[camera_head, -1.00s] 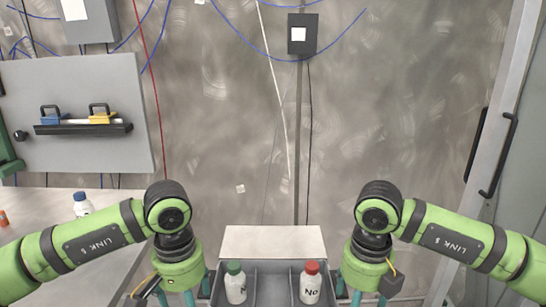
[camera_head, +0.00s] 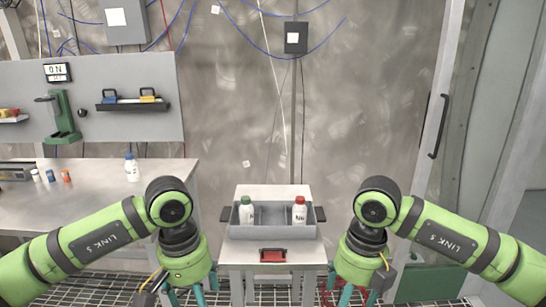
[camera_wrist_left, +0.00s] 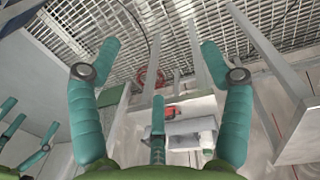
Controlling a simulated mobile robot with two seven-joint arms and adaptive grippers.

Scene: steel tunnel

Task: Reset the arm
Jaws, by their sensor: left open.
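My left arm (camera_head: 92,237) and my right arm (camera_head: 448,232) are both bent, with the grippers pointing down near the bottom edge of the head view. My left gripper (camera_head: 190,297) is partly cut off there. The left wrist view shows my left gripper (camera_wrist_left: 158,47) with its teal fingers spread wide and nothing between them. My right gripper (camera_head: 355,294) shows teal fingers low in the head view, but its tips are cut off, so I cannot tell how far it is open.
A small table (camera_head: 240,256) ahead holds a grey tray (camera_head: 272,231) with a green-capped bottle (camera_head: 247,210) and a red-capped bottle (camera_head: 299,210). A workbench (camera_head: 98,203) with a blue-capped bottle (camera_head: 132,169) stands left. A metal door frame (camera_head: 432,110) is right. Grating floor lies between.

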